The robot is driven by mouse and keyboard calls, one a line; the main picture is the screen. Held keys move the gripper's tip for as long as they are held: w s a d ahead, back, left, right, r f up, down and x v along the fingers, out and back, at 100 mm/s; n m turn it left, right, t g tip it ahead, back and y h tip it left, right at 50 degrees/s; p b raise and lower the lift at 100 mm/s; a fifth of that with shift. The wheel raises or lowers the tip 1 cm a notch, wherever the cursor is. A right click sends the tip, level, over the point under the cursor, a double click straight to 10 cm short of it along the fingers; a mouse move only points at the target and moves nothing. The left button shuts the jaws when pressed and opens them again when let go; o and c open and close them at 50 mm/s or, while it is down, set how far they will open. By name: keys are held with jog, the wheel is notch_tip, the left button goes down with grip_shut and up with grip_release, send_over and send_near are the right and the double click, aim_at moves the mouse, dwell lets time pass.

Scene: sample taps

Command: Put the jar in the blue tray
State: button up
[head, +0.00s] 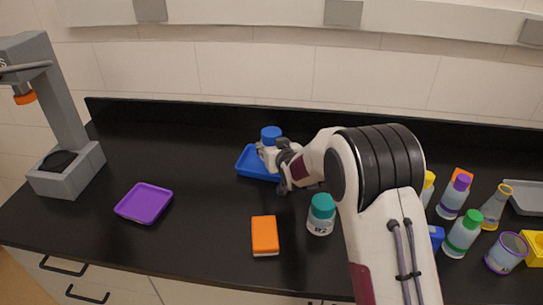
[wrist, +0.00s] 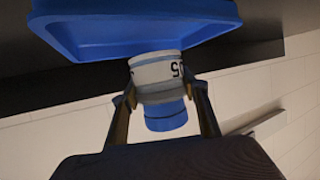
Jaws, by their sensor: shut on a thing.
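A white jar with a blue lid (head: 271,133) stands upright at the blue tray (head: 246,172) in the middle of the bench. My gripper (head: 266,152) is shut on the jar from the right side. In the wrist view my gripper (wrist: 163,92) has one finger on each side of the jar (wrist: 156,72), and its label partly shows "05". That view is inverted, with the blue lid below and the blue tray (wrist: 140,45) above. The jar's base overlaps the tray; whether it touches the tray floor I cannot tell.
A teal-lidded jar (head: 321,215) and an orange block (head: 265,235) stand in front of the tray. A purple tray (head: 144,204) lies to the left, near a grey machine (head: 66,130). Several bottles, including a green-capped one (head: 463,235), crowd the right.

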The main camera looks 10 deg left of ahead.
jog(key=shift+f, duration=1.85)
jog(key=shift+f, duration=0.15)
jog(key=o, duration=1.2)
jog(key=shift+s, duration=0.1)
jog(key=shift+s+d+r, duration=0.25)
jog(key=shift+s+r, duration=0.15)
jog(key=shift+v, duration=5.4)
jog(key=shift+f, duration=0.1)
